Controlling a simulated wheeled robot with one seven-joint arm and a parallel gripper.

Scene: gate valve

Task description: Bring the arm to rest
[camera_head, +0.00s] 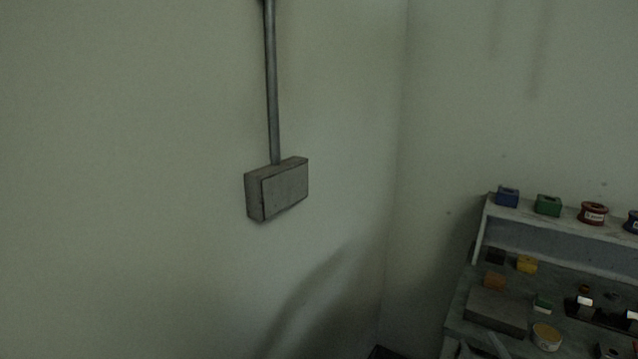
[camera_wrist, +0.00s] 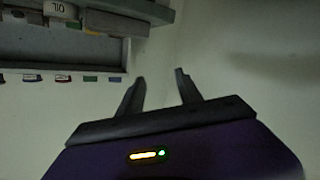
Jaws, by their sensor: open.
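My gripper (camera_wrist: 160,76) shows in the wrist view, with two dark fingers spread apart and nothing between them. Behind the fingers is a pale, bare wall. The gripper's body below carries a small lit yellow and green indicator. Neither my arm nor my gripper shows in the head view. No gate valve is in either view.
In the head view, a grey box (camera_head: 284,190) with a conduit (camera_head: 271,90) hangs on the wall. A bench (camera_head: 456,312) with a raised shelf (camera_head: 520,217) and several small coloured items stands at lower right. A grey shelf unit (camera_wrist: 60,55) shows upper left in the wrist view.

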